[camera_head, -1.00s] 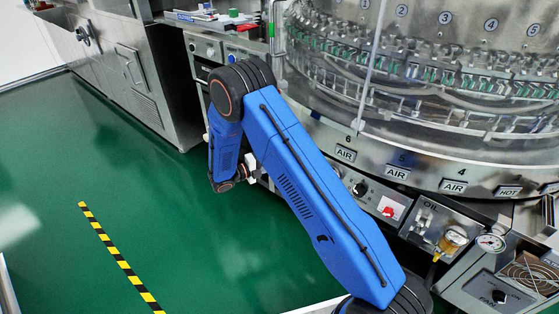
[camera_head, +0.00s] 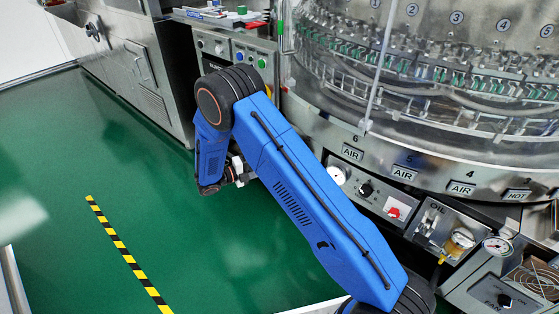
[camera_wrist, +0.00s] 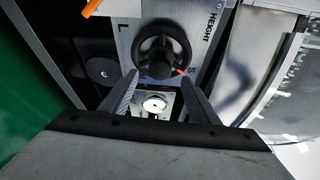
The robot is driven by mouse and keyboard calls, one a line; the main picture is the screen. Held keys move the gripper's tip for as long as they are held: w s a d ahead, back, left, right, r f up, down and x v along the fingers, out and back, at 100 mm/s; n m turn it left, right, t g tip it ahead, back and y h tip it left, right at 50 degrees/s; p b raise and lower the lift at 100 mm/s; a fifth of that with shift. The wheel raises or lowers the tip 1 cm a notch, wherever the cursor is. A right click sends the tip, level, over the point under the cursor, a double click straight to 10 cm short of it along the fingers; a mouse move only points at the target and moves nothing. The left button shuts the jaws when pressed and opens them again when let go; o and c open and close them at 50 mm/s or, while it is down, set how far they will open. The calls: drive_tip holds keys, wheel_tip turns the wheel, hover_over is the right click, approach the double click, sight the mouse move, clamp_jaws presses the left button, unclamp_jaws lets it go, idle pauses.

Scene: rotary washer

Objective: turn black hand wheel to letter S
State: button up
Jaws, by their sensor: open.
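The black hand wheel (camera_wrist: 162,47) is in the upper middle of the wrist view, mounted on a grey panel marked HEIGHT. It has a thick rim and a dark hub. A small red mark shows at its lower right; a letter beside it is too small to read surely. My gripper (camera_wrist: 159,74) is open, its two dark fingers reaching up on either side of the wheel's lower part, and holds nothing. I cannot tell whether the fingertips touch the rim. In the head view my gripper is mostly hidden by my blue arm, and I cannot make out this wheel.
A round light dial (camera_wrist: 155,104) sits below the wheel, between the fingers. A dark round disc (camera_wrist: 100,69) is to the left. In the head view, the glass-walled rotary washer (camera_head: 440,90) and a panel with a red switch (camera_head: 396,211) stand right. Green floor (camera_head: 130,170) is open left.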

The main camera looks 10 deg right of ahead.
drive_tip(key=v, duration=1)
drive_tip(key=s+d+r+m+g+y, duration=0.3)
drive_tip(key=s+d+r+m+y, duration=0.1)
drive_tip(key=s+d+r+m, duration=0.55)
drive_tip(key=s+d+r+m+g+y, duration=0.35)
drive_tip(key=s+d+r+m, duration=0.25)
drive_tip(key=d+r+m, duration=0.45)
drive_tip(key=s+d+r+m+t+y, duration=0.1)
drive_tip(key=s+r+m+t+y, duration=0.1)
drive_tip(key=s+m, duration=0.4)
drive_tip(key=s+d+r+m+t+y, duration=0.2)
drive_tip(key=s+m, duration=0.4)
drive_tip(key=s, duration=0.4)
drive_tip(key=s+d+r+m+t+y, duration=0.1)
drive_tip(key=s+r+m+t+y, duration=0.2)
drive_tip(key=s+m+y, duration=0.2)
drive_tip(key=shift+s+d+r+m, duration=0.3)
drive_tip(key=shift+s+m, duration=0.2)
drive_tip(key=shift+s, duration=1.1)
